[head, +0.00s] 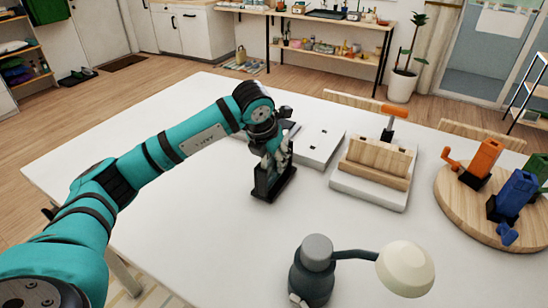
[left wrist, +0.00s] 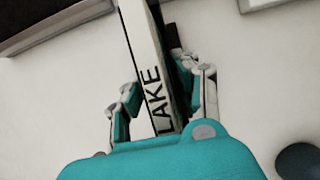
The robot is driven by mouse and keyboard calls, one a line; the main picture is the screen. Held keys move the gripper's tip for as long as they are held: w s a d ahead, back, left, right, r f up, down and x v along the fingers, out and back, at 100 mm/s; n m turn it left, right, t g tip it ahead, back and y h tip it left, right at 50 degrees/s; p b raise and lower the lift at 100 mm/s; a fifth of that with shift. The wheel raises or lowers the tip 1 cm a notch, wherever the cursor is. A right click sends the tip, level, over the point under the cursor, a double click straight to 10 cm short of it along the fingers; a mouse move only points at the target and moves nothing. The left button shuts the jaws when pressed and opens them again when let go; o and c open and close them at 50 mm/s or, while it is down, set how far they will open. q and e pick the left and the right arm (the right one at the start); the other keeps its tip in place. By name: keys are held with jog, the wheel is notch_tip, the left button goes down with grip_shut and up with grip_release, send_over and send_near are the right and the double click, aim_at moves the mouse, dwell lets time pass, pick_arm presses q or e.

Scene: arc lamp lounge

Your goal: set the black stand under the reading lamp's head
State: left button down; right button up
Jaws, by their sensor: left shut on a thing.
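The black stand (head: 264,184) is upright near the middle of the white table in the head view. My left gripper (head: 276,150) is shut on its upper part from above. I cannot tell if its foot touches the table. In the left wrist view the black stand (left wrist: 182,85) shows beside a pale strip lettered LAKE, between the fingers of my left gripper (left wrist: 165,100). The reading lamp (head: 314,268) has a grey base at the front. Its cream head (head: 405,268) hangs to the right on a short arm, right and nearer than the stand. My right gripper is out of view.
Behind the stand lies a flat white box (head: 318,148). To its right is a white tray with a wooden block (head: 375,160) and an orange-handled tool. A round wooden board (head: 460,212) with orange and blue pieces sits far right. The table's left part is clear.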

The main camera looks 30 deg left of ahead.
pick_arm(q)
jog(key=shift+f, duration=0.25)
jog(key=c, duration=1)
grip_release()
jog(key=shift+f, duration=0.1)
